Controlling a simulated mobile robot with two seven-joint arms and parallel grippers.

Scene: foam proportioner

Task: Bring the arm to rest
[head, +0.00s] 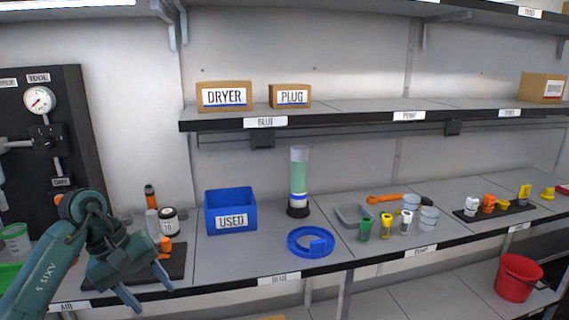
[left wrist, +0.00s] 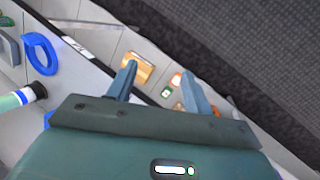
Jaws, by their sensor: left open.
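My left arm comes in from the left in the head view, and its gripper (head: 146,292) hangs in front of the shelf's front edge, near the dark mat on the left. The fingers point down and to the right. They are apart with nothing between them. In the left wrist view the same open gripper (left wrist: 160,85) shows both fingers, with boxes on a lower level beyond them. My right gripper is in neither view.
On the shelf stand a blue USED bin (head: 231,213), a green-filled column (head: 299,182) and a blue ring (head: 311,243). A dark mat (head: 172,270) with bottles lies close behind the left gripper. A red bucket (head: 517,278) stands lower right.

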